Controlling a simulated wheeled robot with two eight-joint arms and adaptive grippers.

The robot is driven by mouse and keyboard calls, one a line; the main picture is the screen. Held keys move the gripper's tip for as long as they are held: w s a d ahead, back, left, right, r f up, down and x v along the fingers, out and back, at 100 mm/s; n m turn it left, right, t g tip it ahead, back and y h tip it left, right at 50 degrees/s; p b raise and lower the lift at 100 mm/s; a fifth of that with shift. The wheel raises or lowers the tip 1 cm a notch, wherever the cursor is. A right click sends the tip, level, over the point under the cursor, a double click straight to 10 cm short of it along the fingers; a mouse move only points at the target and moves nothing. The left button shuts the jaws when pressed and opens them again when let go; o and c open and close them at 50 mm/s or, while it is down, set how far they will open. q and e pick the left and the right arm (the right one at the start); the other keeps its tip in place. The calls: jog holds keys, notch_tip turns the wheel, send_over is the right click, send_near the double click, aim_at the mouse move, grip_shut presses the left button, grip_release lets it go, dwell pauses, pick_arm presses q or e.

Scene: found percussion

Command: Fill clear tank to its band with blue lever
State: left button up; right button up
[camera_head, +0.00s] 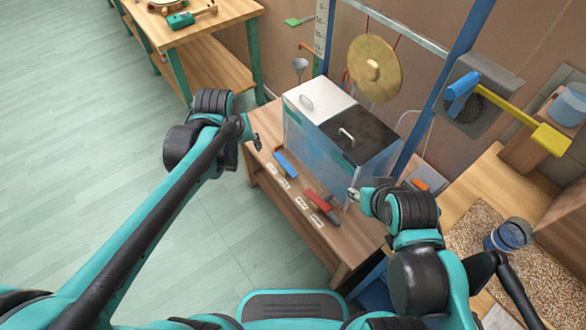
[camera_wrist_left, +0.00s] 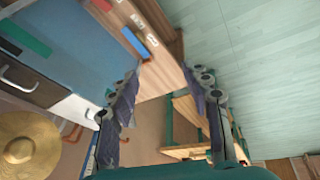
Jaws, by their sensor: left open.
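A tank with see-through, bluish walls (camera_head: 308,140) stands on the wooden bench, under a white lid (camera_head: 318,100) and a black lid (camera_head: 358,138). Green marks show on its walls. The blue lever (camera_head: 287,163) lies on the bench front before the tank; it also shows in the left wrist view (camera_wrist_left: 134,43). The red lever (camera_head: 321,201) is to its right. My left gripper (camera_head: 249,134) is open and empty, left of the blue lever and apart from it. Its spread fingers show in the left wrist view (camera_wrist_left: 168,82). My right gripper (camera_head: 354,194) is near the tank's right front corner, its fingers unclear.
A brass gong (camera_head: 374,68) hangs behind the tank in a blue frame (camera_head: 445,75). A yellow bar (camera_head: 540,130) juts out at right. Small labels line the bench edge. A blue cup (camera_head: 508,236) is on a gravelly tray. Open floor lies left.

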pick_arm(q)
jog(key=w+d+f+n+g, duration=0.1)
jog(key=w+d+f, duration=0.35)
jog(key=w, duration=0.25)
jog(key=n+g+p, duration=0.2)
jog(key=n+g, duration=0.1)
send_over(293, 173)
notch_tip(293, 173, down, 18)
jog(key=shift+y, duration=0.3)
notch_tip(293, 173, down, 8)
jog(key=b, duration=0.3)
jog(key=shift+w+f+b, duration=0.1)
jog(key=shift+f+b, duration=0.05)
jog(key=shift+b, duration=0.15)
